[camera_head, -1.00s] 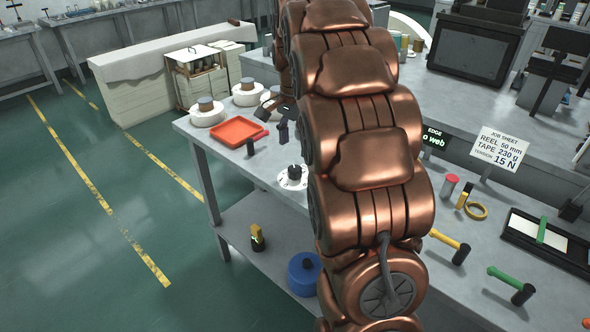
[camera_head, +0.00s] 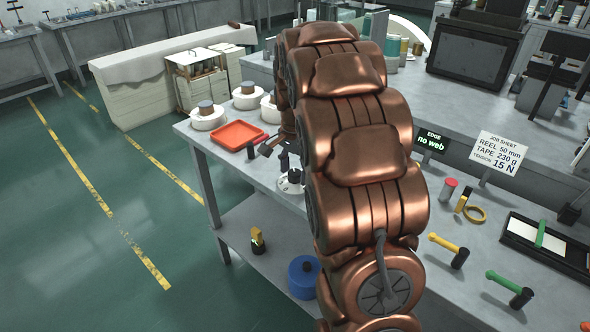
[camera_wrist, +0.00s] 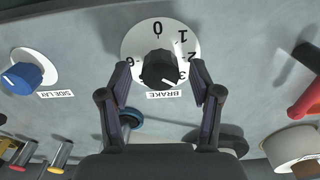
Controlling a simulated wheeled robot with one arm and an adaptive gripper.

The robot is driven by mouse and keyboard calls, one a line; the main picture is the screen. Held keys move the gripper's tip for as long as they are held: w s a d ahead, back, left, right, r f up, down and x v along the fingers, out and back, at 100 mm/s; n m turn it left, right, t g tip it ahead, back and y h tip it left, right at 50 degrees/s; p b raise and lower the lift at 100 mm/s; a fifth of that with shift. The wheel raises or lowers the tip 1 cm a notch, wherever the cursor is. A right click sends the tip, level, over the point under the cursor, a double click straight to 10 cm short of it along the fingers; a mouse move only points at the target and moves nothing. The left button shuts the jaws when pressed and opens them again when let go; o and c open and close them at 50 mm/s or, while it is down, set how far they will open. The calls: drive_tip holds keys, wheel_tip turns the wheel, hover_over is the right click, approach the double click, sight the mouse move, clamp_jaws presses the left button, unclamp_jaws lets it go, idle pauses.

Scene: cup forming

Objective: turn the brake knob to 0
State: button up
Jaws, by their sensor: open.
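My gripper (camera_wrist: 160,73) is open, one finger to each side of the knob, with gaps showing. In the head view my gripper (camera_head: 275,151) is just above and left of the knob (camera_head: 294,176), partly hidden by my arm.
A blue knob (camera_wrist: 24,75) labelled SIDE LAY is at the left. A red-handled thing (camera_wrist: 307,100) and a white roll (camera_wrist: 292,147) are at the right. An orange tray (camera_head: 238,135) and white reels (camera_head: 207,117) stand behind on the bench.

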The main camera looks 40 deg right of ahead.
drive_tip(key=c, duration=1.1)
drive_tip(key=shift+c, duration=0.2)
